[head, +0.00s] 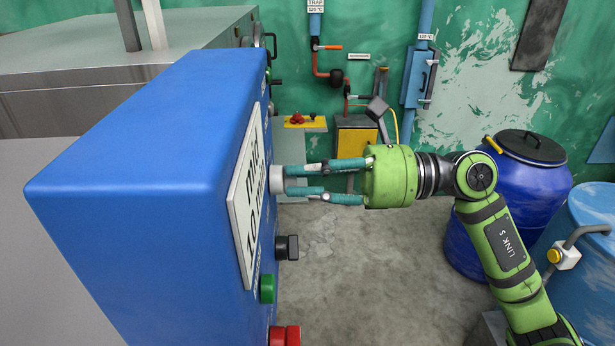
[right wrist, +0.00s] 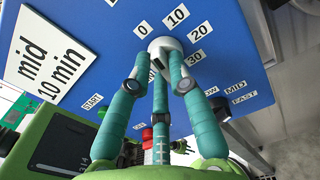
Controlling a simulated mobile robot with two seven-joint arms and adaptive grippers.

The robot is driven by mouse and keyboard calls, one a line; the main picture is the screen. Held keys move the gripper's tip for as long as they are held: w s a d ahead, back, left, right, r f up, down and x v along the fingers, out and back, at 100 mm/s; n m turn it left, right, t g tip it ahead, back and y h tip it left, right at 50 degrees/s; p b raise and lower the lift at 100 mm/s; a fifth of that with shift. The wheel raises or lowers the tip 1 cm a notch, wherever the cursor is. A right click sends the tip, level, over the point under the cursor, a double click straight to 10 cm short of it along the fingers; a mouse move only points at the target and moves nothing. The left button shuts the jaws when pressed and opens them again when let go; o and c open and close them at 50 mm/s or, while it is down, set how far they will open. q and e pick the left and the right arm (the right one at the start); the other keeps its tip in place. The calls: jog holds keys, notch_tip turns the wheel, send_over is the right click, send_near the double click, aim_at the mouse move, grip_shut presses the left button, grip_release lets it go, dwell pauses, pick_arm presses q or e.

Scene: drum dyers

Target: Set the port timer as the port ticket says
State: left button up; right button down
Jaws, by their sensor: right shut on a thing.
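The white ticket (head: 248,200) on the face of the blue control box (head: 150,130) reads "mid" and "10 min"; it also shows in the right wrist view (right wrist: 45,62). The pale round timer knob (head: 276,180) sticks out of that face. In the right wrist view the knob (right wrist: 165,46) has labels 0, 10, 20 and 30 around its upper and right side. My right gripper (head: 296,181) comes from the right, its teal fingers shut on the knob. The fingers partly cover the knob, and I cannot tell where its pointer stands. My left gripper is out of view.
Below the timer are a black selector (head: 287,247), a green button (head: 267,288) and a red button (head: 285,336). Blue drums (head: 520,200) stand at the right. A yellow-fronted box (head: 356,145) stands by the green wall. Floor between is clear.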

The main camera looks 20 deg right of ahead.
jog(key=shift+w+r+m+p, duration=0.1)
jog(key=shift+m+p, duration=0.25)
jog(key=shift+m, duration=1.6)
jog(key=shift+w+m+p, duration=0.1)
jog(key=shift+m+p, duration=0.2)
jog(key=shift+m, duration=1.65)
jog(key=c, duration=1.1)
grip_release()
jog(key=shift+c, duration=0.2)
jog(key=v, duration=1.2)
jog(key=shift+d, duration=0.1)
